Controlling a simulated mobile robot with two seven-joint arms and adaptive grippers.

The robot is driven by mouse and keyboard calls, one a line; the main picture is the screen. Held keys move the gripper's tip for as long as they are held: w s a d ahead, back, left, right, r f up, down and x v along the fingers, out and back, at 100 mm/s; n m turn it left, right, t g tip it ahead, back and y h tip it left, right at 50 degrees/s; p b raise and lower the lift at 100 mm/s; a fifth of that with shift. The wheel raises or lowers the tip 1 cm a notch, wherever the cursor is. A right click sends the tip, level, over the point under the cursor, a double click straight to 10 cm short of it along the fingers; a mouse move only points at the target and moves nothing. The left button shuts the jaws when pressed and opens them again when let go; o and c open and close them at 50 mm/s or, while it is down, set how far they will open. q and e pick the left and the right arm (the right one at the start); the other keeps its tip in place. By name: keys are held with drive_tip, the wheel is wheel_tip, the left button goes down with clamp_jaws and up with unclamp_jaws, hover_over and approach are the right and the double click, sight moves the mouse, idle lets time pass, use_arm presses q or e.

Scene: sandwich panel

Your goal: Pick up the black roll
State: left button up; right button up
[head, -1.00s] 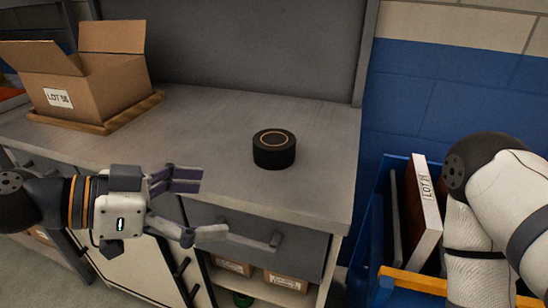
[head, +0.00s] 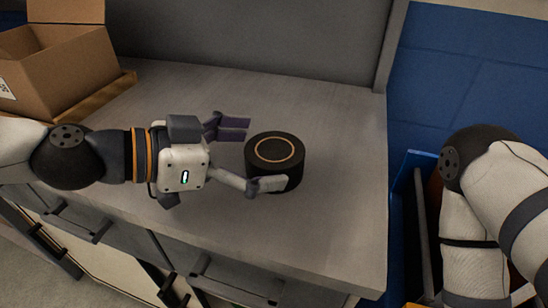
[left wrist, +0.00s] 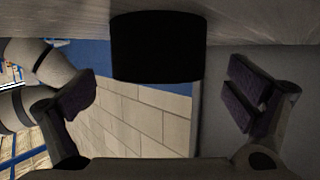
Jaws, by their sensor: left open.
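The black roll (head: 275,152), a short cylinder with a tan ring on its top, stands upright on the grey counter (head: 330,215). It also shows in the left wrist view (left wrist: 156,48) as a dark block at the top middle, between the two finger sides. My left gripper (head: 252,156) is open at the left side of the roll. Its near finger overlaps the roll's lower front in the head view, and its far finger is by the roll's back left. I cannot tell whether either finger touches it. My right gripper is out of view; only my right arm shows.
An open cardboard box (head: 62,52) sits on a wooden board (head: 100,103) at the back left of the counter. A blue bin (head: 402,220) stands beyond the counter's right edge. The counter right of the roll is clear.

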sight(264, 153)
use_arm(q)
drive_tip(key=x, duration=0.3)
drive_tip(key=shift+d, duration=0.1)
drive_tip(key=shift+r, duration=0.1)
drive_tip(key=c, duration=1.2)
drive_tip(key=shift+c, duration=0.2)
